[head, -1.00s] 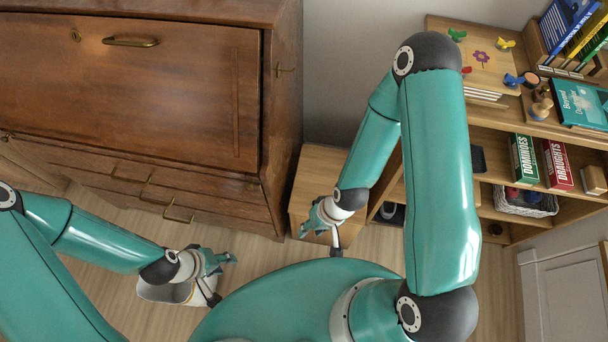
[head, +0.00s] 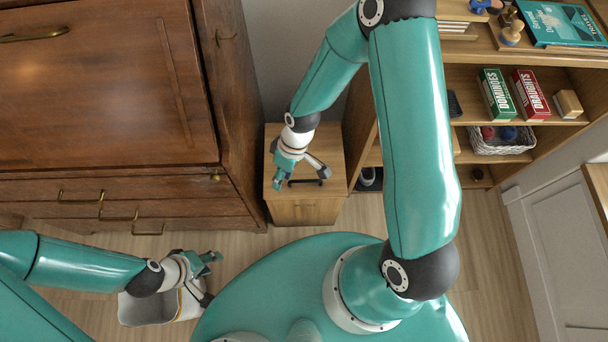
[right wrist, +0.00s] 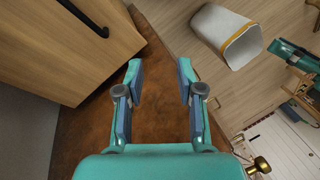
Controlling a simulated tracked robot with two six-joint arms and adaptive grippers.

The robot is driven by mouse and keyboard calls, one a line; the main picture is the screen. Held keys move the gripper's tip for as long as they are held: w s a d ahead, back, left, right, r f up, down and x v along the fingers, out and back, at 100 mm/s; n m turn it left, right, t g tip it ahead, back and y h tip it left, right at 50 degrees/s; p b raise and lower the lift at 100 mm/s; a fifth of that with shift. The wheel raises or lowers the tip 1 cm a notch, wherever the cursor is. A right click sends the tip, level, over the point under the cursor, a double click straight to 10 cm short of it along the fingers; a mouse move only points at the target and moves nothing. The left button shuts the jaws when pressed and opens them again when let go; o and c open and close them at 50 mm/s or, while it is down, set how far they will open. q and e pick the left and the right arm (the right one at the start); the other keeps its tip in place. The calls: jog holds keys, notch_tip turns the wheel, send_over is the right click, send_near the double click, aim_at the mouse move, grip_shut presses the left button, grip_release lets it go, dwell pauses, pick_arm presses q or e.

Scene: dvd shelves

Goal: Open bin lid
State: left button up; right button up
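A pale wooden box (head: 335,150) stands on the floor between the dark cabinet and the shelves. A black bar handle (head: 305,182) lies near the front edge of its closed top; it also shows at the upper left in the right wrist view (right wrist: 85,18). My right gripper (head: 298,174) is open and empty, over the handle area in the head view; contact cannot be told. In the right wrist view its fingers (right wrist: 160,80) are apart with nothing between them. A white open-topped bin (head: 148,310) stands below my left gripper (head: 211,278), which is open and empty.
The dark wooden cabinet (head: 100,110) rises left of the box. Shelves (head: 530,140) with game boxes and a wicker basket (head: 500,143) stand on the right. Some bare floor (head: 245,245) lies in front of the box.

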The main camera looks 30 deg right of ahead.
aim_at(302, 181)
jog(key=w+d+r+n+g+h+b, duration=0.1)
jog(key=w+d+n+b, duration=0.1)
jog(key=d+n+b, duration=0.15)
jog(key=w+d+r+n+h+b, duration=0.1)
jog(key=w+d+n+b, duration=0.2)
jog(key=d, duration=0.2)
jog(key=s+f+b, duration=0.1)
jog(key=f, duration=0.4)
jog(key=s+a+f+b, duration=0.1)
jog(key=f, duration=0.4)
jog(key=s+f, duration=0.1)
jog(key=f, duration=0.5)
jog(key=shift+a+b, duration=0.15)
jog(key=shift+b, duration=0.25)
pick_arm(q)
notch_tip(302, 181, down, 12)
jog(key=shift+r, duration=0.1)
pick_arm(e)
grip_shut()
